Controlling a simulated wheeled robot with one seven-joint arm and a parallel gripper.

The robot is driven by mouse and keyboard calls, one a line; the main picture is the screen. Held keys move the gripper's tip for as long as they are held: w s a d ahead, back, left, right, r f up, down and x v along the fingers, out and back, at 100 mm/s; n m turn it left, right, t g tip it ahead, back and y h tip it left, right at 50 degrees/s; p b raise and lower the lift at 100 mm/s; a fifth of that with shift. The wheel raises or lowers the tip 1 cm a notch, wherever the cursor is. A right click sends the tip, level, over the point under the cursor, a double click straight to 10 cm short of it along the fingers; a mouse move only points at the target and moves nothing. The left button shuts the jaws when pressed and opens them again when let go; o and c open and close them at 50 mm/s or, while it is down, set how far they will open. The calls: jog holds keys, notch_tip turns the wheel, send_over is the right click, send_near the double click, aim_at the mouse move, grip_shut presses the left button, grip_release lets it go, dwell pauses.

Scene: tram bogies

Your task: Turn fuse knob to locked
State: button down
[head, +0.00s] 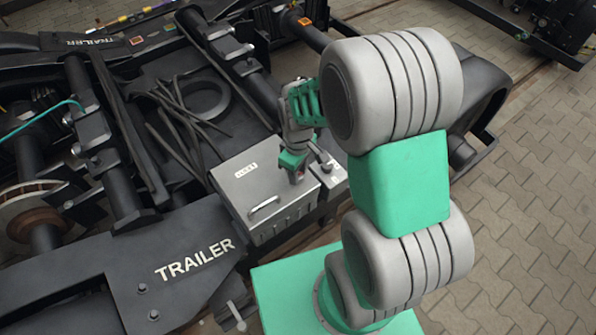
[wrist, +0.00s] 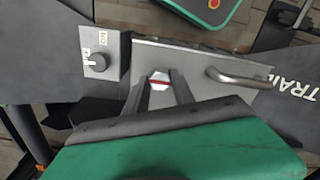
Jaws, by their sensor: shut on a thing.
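My gripper (wrist: 162,84) points down at the right part of the grey box lid (wrist: 205,55). Its two fingers are shut on a small white piece with a red band (wrist: 159,80). In the head view my gripper (head: 297,177) is over the same box (head: 262,190), and a bit of red shows at its tip. I cannot tell if the held piece is the fuse knob. A round grey knob (wrist: 97,61) with a pale pointer sits on a small panel (wrist: 104,48) beside the box, apart from my fingers. Its labels are too small to read surely.
The box has a metal handle (head: 264,205), also in the wrist view (wrist: 238,77), and a small white label (head: 245,170). Black bogie frames marked TRAILER (head: 165,275) surround it. Loose dark strips and a ring (head: 203,98) lie behind. Paved floor (head: 535,190) is free at the right.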

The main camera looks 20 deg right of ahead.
jog(key=shift+m, duration=0.4)
jog(key=m+p, duration=0.1)
jog(key=m, duration=0.2)
jog(key=shift+m, duration=0.3)
jog(key=m+p, duration=0.1)
jog(key=m, duration=0.8)
jog(key=shift+a, duration=0.1)
jog(key=m+p, duration=0.1)
jog(key=m, duration=0.3)
jog(key=shift+m, duration=0.3)
jog(key=c, duration=1.1)
grip_release()
jog(key=shift+o, duration=0.2)
